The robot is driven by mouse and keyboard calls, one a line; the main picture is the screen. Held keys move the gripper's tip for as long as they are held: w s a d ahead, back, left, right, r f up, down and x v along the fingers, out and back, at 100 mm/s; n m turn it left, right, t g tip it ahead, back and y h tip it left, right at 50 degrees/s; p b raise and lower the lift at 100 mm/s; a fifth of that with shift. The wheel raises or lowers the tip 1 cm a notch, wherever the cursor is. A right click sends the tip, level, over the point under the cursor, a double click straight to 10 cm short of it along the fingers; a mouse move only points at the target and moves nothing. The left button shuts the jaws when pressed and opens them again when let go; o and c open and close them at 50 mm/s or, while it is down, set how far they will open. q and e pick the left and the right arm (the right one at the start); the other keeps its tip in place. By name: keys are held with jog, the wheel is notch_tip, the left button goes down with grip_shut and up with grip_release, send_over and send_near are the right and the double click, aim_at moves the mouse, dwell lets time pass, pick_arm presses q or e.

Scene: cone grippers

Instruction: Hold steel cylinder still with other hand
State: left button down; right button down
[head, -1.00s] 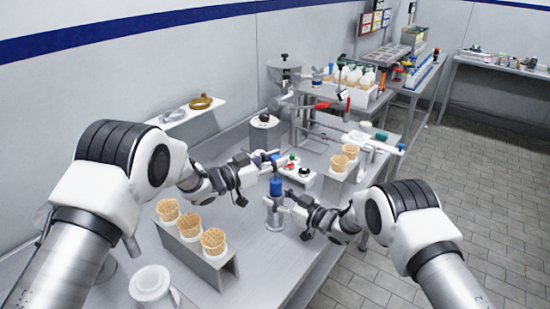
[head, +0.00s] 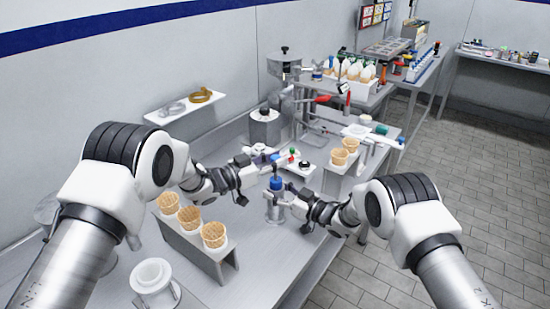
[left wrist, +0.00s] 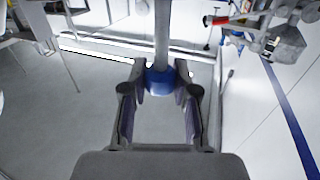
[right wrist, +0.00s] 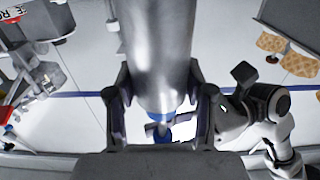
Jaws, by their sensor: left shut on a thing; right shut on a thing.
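The steel cylinder (head: 275,212) stands upright on the steel table in the head view, with a blue part (head: 277,183) at its top. My right gripper (head: 287,194) is shut on the cylinder from the right. In the right wrist view the cylinder's shiny body (right wrist: 157,45) fills the space between the fingers. My left gripper (head: 270,172) is above, at the blue part. In the left wrist view its fingers (left wrist: 160,88) close on a blue collar (left wrist: 160,78) around a steel rod (left wrist: 162,35). The exact contact is partly hidden.
A holder with several waffle cones (head: 213,234) stands left of the cylinder. A small white stand (head: 300,172) with red and green knobs and another cone holder (head: 340,170) stand behind. The front table surface is partly clear.

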aim_at(276, 180)
pick_arm(q)
jog(key=shift+s+f, duration=0.1)
jog(key=shift+f, duration=1.9)
jog(key=shift+f, duration=0.2)
jog(key=shift+s+d+f, duration=0.15)
jog(key=shift+d+f, duration=0.05)
jog(key=shift+f, duration=0.45)
pick_arm(e)
jog(key=shift+s+d+r, duration=0.1)
jog(key=shift+d+r, duration=0.05)
jog(key=shift+d, duration=0.05)
pick_arm(q)
jog(key=shift+f, duration=0.1)
jog(key=shift+d+f, duration=0.1)
jog(key=shift+f, duration=0.25)
pick_arm(e)
jog(key=shift+d, duration=0.25)
pick_arm(q)
jog(key=c, duration=0.8)
grip_release()
